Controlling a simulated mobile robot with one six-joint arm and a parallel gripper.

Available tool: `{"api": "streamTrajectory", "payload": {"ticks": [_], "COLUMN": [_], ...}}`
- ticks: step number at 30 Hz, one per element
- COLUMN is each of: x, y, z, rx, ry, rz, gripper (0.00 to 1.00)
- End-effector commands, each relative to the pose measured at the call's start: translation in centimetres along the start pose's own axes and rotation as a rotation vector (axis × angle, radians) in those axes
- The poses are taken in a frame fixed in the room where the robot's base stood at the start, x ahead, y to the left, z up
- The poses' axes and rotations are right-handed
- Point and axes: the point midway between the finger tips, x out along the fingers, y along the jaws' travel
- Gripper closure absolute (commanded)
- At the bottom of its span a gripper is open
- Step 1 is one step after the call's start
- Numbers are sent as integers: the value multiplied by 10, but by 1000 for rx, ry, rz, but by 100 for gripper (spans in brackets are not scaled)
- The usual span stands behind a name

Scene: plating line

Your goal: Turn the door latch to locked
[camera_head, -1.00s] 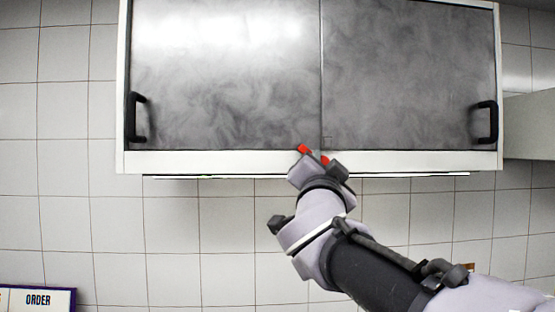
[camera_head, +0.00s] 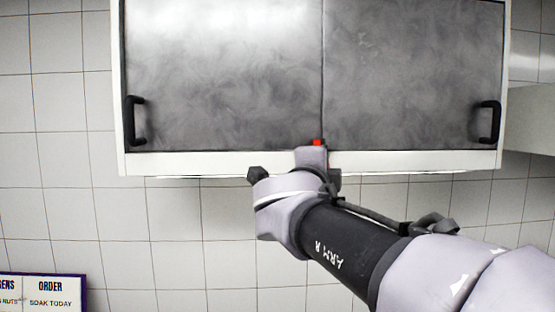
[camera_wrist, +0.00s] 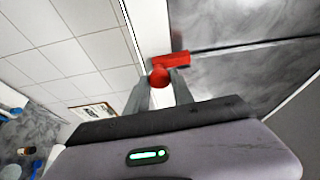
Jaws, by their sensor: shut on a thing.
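The door latch is a red bar with a rounded red end, at the bottom edge of the cabinet doors near the middle seam. In the head view only a small red piece of the latch (camera_head: 318,142) shows above my gripper (camera_head: 311,152); the rest is hidden behind it. In the wrist view the red bar of the latch (camera_wrist: 172,61) lies across the white frame edge and onto a grey door. My gripper's two grey fingers (camera_wrist: 160,84) are shut on the latch, around its rounded end.
The wall cabinet has two grey doors (camera_head: 225,75) in a white frame, with a black handle on the left (camera_head: 134,120) and on the right (camera_head: 489,122). White tiled wall lies below.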

Motion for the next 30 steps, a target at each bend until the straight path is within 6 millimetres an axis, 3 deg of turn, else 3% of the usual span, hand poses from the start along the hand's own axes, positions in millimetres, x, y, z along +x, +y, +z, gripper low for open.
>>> {"api": "streamTrajectory", "payload": {"ticks": [22, 23, 24, 26, 30], "x": [0, 0, 0, 0, 0], "y": [-1, -1, -1, -1, -1], "z": [0, 0, 0, 0, 0], "rx": [72, 72, 72, 71, 71], "ry": [0, 0, 0, 0, 0], "rz": [27, 27, 27, 27, 28], "gripper": [100, 67, 60, 51, 51]}}
